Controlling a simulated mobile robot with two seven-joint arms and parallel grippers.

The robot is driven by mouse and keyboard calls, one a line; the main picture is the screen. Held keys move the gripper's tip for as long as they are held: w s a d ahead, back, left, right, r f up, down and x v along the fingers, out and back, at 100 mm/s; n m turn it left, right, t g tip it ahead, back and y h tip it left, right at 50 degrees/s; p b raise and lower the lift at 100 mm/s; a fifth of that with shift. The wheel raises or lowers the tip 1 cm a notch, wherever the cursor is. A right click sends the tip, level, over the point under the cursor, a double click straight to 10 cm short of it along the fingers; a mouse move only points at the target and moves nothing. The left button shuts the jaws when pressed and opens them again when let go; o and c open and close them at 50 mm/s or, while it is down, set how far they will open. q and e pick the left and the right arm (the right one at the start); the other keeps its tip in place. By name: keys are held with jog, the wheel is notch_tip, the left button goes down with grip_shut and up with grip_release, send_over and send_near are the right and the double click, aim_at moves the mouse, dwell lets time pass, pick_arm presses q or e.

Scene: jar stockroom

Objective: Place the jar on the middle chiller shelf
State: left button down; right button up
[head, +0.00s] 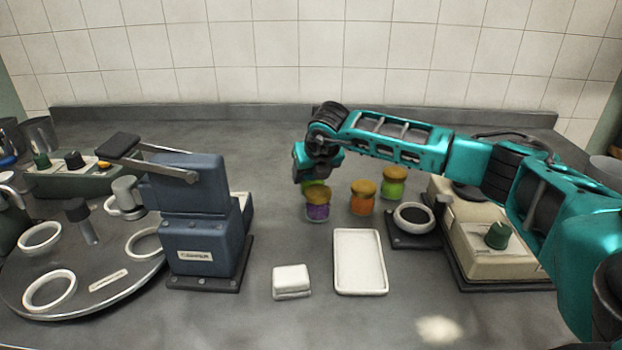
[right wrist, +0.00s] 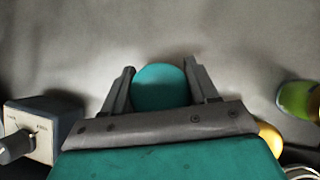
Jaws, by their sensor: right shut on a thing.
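My right gripper (head: 312,172) reaches in from the right above the jars at the back middle of the counter. In the right wrist view its two fingers (right wrist: 160,92) are shut on a round teal thing (right wrist: 159,86), seen from above, which looks like a jar's top. In the head view the gripper hides most of what it holds. Just below it is a purple jar (head: 317,207) with a brown lid, and a bit of green shows behind that lid. An orange jar (head: 361,203) and a green jar (head: 392,187) stand to the right. No chiller shelf is in view.
A white tray (head: 378,284) and a small white block (head: 291,281) lie in front. A blue-grey machine (head: 205,225) and a round turntable (head: 125,278) stand left. A beige device (head: 490,252) with a dark-topped pad is at right.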

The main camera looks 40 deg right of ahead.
jog(key=shift+f, duration=0.75)
jog(key=shift+f, duration=0.15)
jog(key=o, duration=1.2)
